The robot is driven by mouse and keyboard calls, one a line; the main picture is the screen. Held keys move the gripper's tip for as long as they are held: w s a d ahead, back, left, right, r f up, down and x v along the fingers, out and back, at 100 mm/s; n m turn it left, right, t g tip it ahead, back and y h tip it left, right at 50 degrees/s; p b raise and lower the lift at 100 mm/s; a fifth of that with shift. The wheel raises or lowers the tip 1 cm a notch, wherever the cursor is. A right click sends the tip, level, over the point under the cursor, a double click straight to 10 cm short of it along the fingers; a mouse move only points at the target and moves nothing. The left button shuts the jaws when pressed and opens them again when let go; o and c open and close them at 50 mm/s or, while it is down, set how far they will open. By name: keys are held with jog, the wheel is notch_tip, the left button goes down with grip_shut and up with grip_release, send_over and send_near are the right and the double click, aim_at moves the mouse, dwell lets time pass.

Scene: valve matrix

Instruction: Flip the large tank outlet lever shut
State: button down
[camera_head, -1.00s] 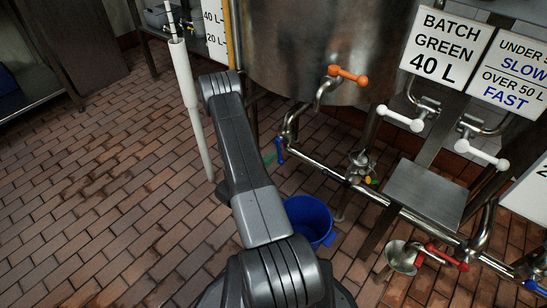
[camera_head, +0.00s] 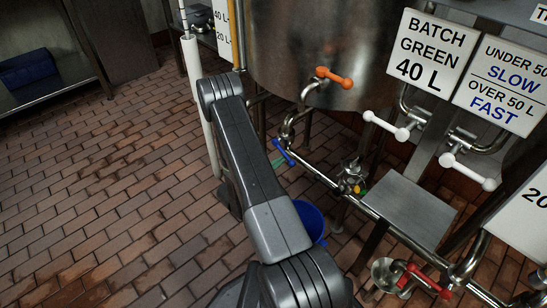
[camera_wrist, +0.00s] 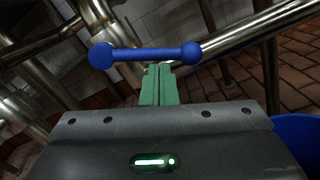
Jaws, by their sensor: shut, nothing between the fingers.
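A blue lever (camera_head: 284,153) sits on the steel pipe below the large steel tank (camera_head: 318,50). In the wrist view the blue lever (camera_wrist: 145,53) is a bar with round ends, lying nearly level across the picture. My gripper (camera_wrist: 159,68) has green fingers, shut together and empty. Their tips are right at the lower edge of the bar, right of its middle; I cannot tell whether they touch it. In the head view my gripper (camera_head: 277,163) is mostly hidden behind my arm. An orange lever (camera_head: 334,77) sits on a tap at the tank's front.
White levers (camera_head: 386,125) and a red lever (camera_head: 429,281) are on pipes to the right. A blue bucket (camera_head: 309,220) stands on the floor under the pipe. A metal plate (camera_head: 407,194) is right of the pipe valve. The tiled floor at left is clear.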

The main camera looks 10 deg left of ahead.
jog(key=n, duration=0.1)
jog(key=r+n, duration=0.1)
jog(key=d+r+n+p, duration=0.1)
jog(key=n, duration=0.1)
jog(key=shift+s, duration=0.3)
jog(key=shift+r, duration=0.1)
jog(key=shift+s+r, duration=0.1)
jog(key=shift+r, duration=0.05)
dwell(0.4)
notch_tip(320, 180, down, 5)
jog(key=b, duration=0.4)
jog(key=p+v, duration=0.3)
jog(key=v, duration=0.7)
jog(key=shift+s+r, duration=0.35)
jog(key=shift+r, duration=0.15)
jog(key=shift+a, duration=0.15)
